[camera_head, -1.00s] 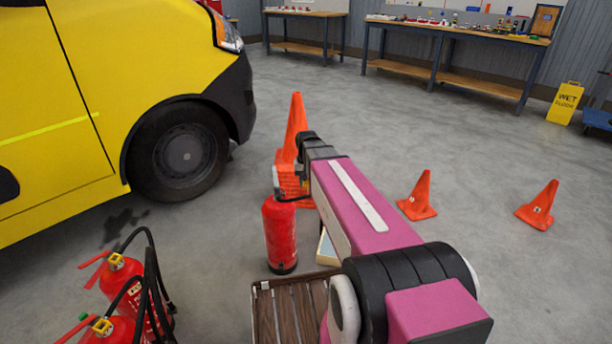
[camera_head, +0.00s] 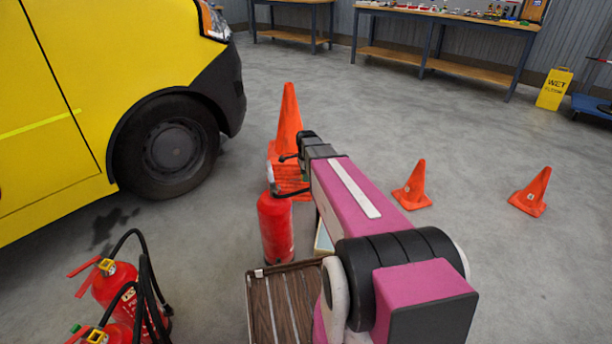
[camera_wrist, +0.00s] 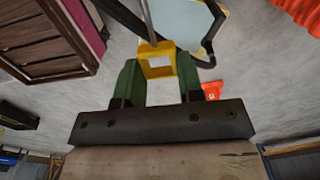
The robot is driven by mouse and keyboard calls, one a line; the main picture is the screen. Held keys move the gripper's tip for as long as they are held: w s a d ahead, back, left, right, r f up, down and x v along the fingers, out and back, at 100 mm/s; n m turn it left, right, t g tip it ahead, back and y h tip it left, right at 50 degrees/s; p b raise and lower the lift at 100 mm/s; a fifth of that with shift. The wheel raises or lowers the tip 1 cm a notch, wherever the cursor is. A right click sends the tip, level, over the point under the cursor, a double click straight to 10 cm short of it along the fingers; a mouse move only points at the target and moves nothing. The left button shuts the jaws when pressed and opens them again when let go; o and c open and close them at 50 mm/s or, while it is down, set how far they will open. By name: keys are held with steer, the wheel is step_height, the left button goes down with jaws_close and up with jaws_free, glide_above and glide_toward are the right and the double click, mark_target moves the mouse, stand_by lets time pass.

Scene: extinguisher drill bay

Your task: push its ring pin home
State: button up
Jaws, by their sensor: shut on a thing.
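In the wrist view my gripper (camera_wrist: 160,72) has its two green fingers closed on the sides of a square yellow ring pin (camera_wrist: 155,47). A thin grey rod (camera_wrist: 147,17) runs up from the ring and out of the picture. I cannot see its far end or any hole. In the head view a red extinguisher (camera_head: 275,230) stands upright on the floor, just left of my arm. Its black hose bends towards the arm. My fingers are mostly hidden behind the arm there, close to the extinguisher's top.
A brown slatted crate (camera_head: 252,300) stands in front of the extinguisher. Stacked orange cones (camera_head: 289,125) stand behind it. Two more red extinguishers (camera_head: 120,285) are at lower left, with a yellow van (camera_head: 60,100) beyond. Loose cones (camera_head: 413,188) stand right; open floor lies between.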

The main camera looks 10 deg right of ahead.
steer(key=shift+a, duration=0.2)
steer(key=a, duration=1)
stand_by(2.0)
steer(key=shift+s+a, duration=0.1)
stand_by(3.8)
steer(key=o, duration=1.2)
steer(key=shift+c, duration=0.2)
steer(key=shift+r, duration=0.1)
